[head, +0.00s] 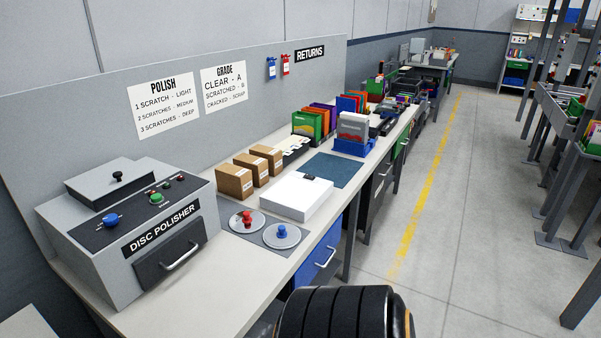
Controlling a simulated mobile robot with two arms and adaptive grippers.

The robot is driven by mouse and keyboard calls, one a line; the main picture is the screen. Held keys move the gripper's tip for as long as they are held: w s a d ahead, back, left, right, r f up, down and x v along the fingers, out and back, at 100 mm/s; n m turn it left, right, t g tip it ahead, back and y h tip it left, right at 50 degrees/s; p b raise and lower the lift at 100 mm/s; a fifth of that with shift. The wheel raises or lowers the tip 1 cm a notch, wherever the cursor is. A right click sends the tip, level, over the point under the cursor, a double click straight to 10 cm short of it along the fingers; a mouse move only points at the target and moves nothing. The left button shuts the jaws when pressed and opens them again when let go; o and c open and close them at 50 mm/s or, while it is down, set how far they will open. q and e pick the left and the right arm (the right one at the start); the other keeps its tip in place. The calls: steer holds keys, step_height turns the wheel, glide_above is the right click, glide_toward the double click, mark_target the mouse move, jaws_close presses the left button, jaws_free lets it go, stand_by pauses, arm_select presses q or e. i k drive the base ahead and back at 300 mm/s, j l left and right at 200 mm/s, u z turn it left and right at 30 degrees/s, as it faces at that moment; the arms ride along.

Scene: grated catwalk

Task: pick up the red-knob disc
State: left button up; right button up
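The red-knob disc (247,222) is a flat grey disc with a red knob standing up at its middle. It lies on a dark grey mat (263,238) on the workbench, just right of the disc polisher. A similar disc with a blue knob (282,236) lies on the same mat, close to its right and nearer the bench's front edge. Neither of my grippers shows in the head view. A dark rounded part, apparently my own arm, shows at the bottom edge, away from the discs.
The grey disc polisher (150,245) stands left of the discs, its front handle facing the bench edge. A white box (296,198) sits close behind the discs, with several brown cartons (236,181) beside it. The bench front (215,290) is clear. Open floor (440,250) lies right.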

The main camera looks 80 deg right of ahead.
mark_target(249, 220)
steer(key=j+z, duration=0.1)
steer(key=z, duration=1.9)
steer(key=l, duration=0.15)
